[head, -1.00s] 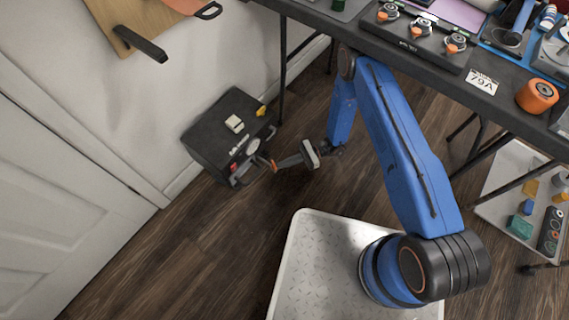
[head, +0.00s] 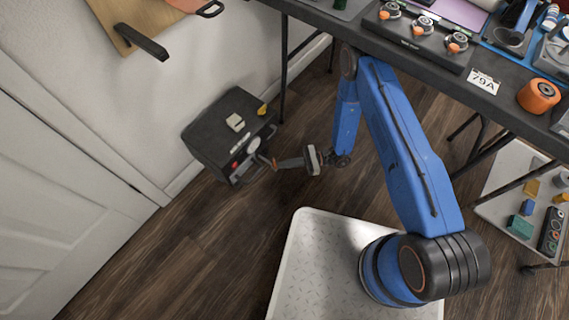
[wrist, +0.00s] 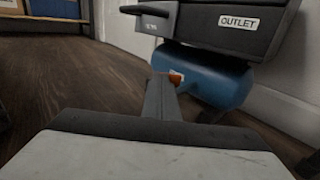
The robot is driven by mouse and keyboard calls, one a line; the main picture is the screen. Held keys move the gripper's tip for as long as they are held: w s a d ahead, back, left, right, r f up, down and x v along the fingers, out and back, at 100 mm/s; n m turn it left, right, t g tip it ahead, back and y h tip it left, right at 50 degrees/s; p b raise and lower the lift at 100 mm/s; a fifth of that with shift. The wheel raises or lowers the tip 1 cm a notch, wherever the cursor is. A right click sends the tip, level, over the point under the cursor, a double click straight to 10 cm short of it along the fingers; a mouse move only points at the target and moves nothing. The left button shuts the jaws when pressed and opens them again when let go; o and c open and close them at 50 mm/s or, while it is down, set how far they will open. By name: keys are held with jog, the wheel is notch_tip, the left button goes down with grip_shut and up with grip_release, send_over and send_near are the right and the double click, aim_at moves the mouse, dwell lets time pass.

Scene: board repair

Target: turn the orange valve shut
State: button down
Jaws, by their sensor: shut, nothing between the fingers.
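The orange valve (wrist: 176,77) shows in the wrist view as a small orange piece with a pale part, in front of a blue tank (wrist: 215,82) under a black unit labelled OUTLET (wrist: 238,22). My gripper (wrist: 162,82) is shut and empty. Its fingertips are just left of the orange piece and partly cover it; I cannot tell whether they touch. The valve is hard to make out there.
A black workbench (head: 420,60) stands above and right of the unit, with its legs near my arm. A white wall and door (head: 60,190) are at the left. The wood floor (head: 215,235) in front of the unit is clear. A lower shelf (head: 490,205) is at the right.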

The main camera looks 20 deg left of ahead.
jog(key=shift+s+a+m+t, duration=0.15)
jog(key=shift+s+t, duration=0.05)
jog(key=shift+s, duration=0.55)
jog(key=shift+s+a+m+t, duration=0.15)
jog(key=shift+s+t, duration=0.05)
jog(key=shift+s, duration=0.55)
jog(key=shift+s+a, duration=0.2)
jog(key=shift+s, duration=0.05)
dwell(0.4)
